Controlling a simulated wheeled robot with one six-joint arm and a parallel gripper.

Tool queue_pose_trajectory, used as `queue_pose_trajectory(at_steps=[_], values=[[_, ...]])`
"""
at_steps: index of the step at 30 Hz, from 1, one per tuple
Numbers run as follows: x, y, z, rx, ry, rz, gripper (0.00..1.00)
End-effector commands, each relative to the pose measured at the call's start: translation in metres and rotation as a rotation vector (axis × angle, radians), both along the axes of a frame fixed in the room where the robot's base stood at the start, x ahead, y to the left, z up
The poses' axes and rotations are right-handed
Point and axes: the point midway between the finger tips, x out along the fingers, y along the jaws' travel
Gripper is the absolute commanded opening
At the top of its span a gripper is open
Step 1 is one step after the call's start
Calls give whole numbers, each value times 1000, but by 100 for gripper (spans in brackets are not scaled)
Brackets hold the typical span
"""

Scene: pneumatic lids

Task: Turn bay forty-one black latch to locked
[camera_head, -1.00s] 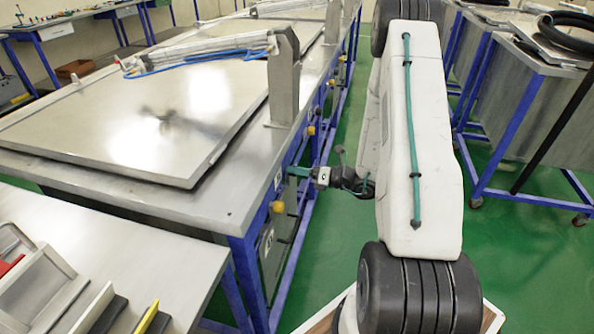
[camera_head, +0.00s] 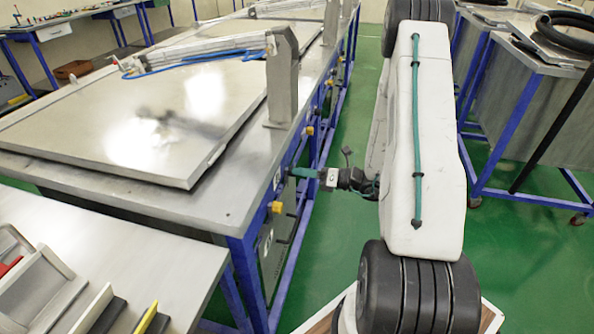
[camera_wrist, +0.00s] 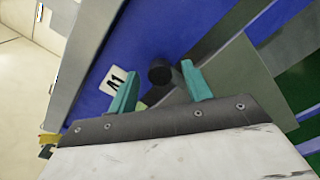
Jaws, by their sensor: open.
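A black round knob (camera_wrist: 160,72), which looks like the black latch, sits on the blue side of the bench in the wrist view. A white label (camera_wrist: 118,80) beside it reads like "41". My gripper (camera_wrist: 159,69) has two teal fingers, open, one on each side of the knob. The fingers look apart from it, though the depth is hard to judge. In the head view, my gripper (camera_head: 303,172) reaches the blue side of the bench from the right, and the knob cannot be made out there.
The metal bench (camera_head: 225,205) carries a large flat lid (camera_head: 110,115) with a pneumatic cylinder. Yellow knobs (camera_head: 277,207) stick out along its blue side. A green floor aisle (camera_head: 330,240) lies between it and the grey bins (camera_head: 530,120) at right.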

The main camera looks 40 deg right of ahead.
Motion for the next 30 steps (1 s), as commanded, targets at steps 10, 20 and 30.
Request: queue_pose_trajectory(at_steps=[10, 20, 30], values=[[-38, -31, 0, 0, 0, -3, 49], [-41, -33, 0, 1, -1, -2, 49], [-40, -33, 0, -14, -10, -2, 49]])
